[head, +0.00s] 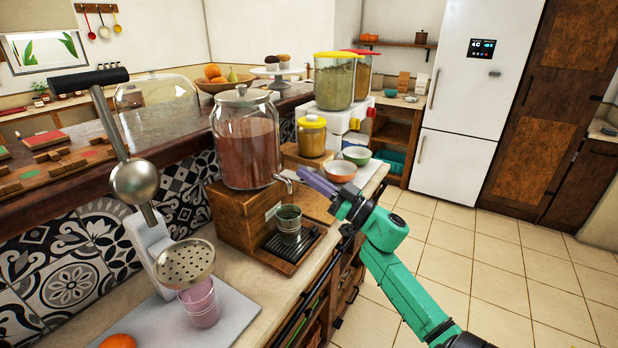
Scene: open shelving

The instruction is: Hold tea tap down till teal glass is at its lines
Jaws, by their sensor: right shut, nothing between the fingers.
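The tea dispenser (247,150) is a large lidded glass jar of reddish-brown tea on a wooden stand. Its small metal tap (285,182) sticks out low on the right side. The teal glass (289,222) stands upright on the dark drip tray below the tap. Its lines and its fill level are too small to tell. My right gripper (308,176), with purple fingers on a green arm, is shut and empty. Its fingertips are close to the tap, on its right; I cannot tell if they touch it. My left gripper is not in view.
A lever press (134,182) with a perforated strainer stands at left front, over a pinkish glass (199,302). Behind my right gripper are an orange bowl (340,172), a green bowl (357,155) and a yellow jar (311,137). The tiled floor at right is clear.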

